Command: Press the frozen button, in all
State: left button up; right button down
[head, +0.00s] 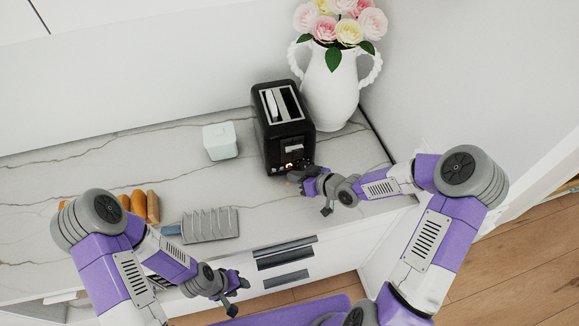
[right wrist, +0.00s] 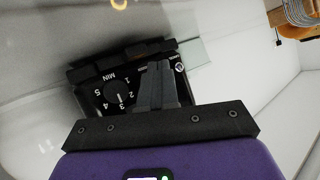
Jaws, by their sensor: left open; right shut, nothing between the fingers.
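The black toaster (head: 270,130) stands on the marble counter, with its control end facing me. In the right wrist view its dark control panel (right wrist: 98,99) shows a numbered dial (right wrist: 117,94) and a row of dark buttons. I cannot tell which button is the frozen one. My right gripper (head: 298,175) is shut and empty at the toaster's control end. In the right wrist view its fingertips (right wrist: 160,68) overlap the panel beside the dial and hide part of it. I cannot tell whether they touch a button. My left gripper (head: 236,284) is open and empty, in front of the drawers.
A white vase (head: 330,92) of roses stands close behind the toaster on the right. A small pale jar (head: 220,141) is to its left. A grey ribbed rack (head: 210,225) and brown bread pieces (head: 152,206) lie at the front left. Bare counter (head: 250,195) lies between rack and toaster.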

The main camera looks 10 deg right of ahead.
jog(key=shift+s+d, duration=0.1)
jog(key=shift+s, duration=2.4)
